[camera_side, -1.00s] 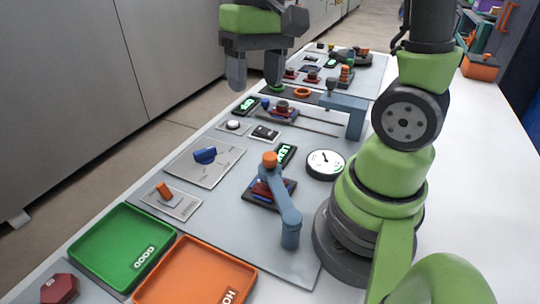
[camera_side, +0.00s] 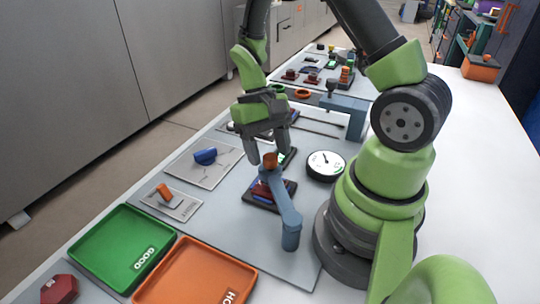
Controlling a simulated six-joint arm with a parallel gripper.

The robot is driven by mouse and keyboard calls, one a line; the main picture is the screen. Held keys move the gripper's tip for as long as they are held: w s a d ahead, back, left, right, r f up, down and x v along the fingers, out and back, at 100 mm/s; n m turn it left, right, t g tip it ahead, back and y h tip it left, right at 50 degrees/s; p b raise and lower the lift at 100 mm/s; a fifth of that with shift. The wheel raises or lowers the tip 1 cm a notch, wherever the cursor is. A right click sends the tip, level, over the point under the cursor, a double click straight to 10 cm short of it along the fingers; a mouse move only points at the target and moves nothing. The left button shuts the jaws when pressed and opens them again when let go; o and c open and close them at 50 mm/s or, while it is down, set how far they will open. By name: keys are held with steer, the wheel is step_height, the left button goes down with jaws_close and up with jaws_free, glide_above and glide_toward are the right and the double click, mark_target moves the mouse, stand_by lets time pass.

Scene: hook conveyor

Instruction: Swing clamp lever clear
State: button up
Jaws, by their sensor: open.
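The clamp lever is a blue-grey arm (camera_side: 284,203) on an upright post. Its orange knob end (camera_side: 270,160) lies over a dark fixture block (camera_side: 262,196) with red and blue parts. My gripper (camera_side: 268,158) points down with its fingers open at the knob. One finger shows left of the knob and the other to its right or behind it. I cannot tell whether either finger touches the knob.
A green tray (camera_side: 80,252) and an orange tray (camera_side: 160,292) stand at the front left. A round dial gauge (camera_side: 326,165) is right of the fixture. A blue knob panel (camera_side: 222,170) and an orange switch panel (camera_side: 184,208) lie left. A blue-grey bracket (camera_side: 356,117) stands behind.

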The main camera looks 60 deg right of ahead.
steer(key=shift+x, duration=0.9)
steer(key=shift+c, duration=0.4)
jaws_close()
steer(key=shift+w, duration=0.15)
steer(key=shift+w+a+n+h, duration=0.5)
steer(key=shift+w+a+n, duration=0.35)
steer(key=shift+n, duration=0.25)
steer(key=w+a+n+h, duration=0.2)
steer(key=a+n+h, duration=0.1)
steer(key=a+n, duration=0.6)
steer(key=shift+a+n+h, duration=0.3)
steer(key=shift+a, duration=0.4)
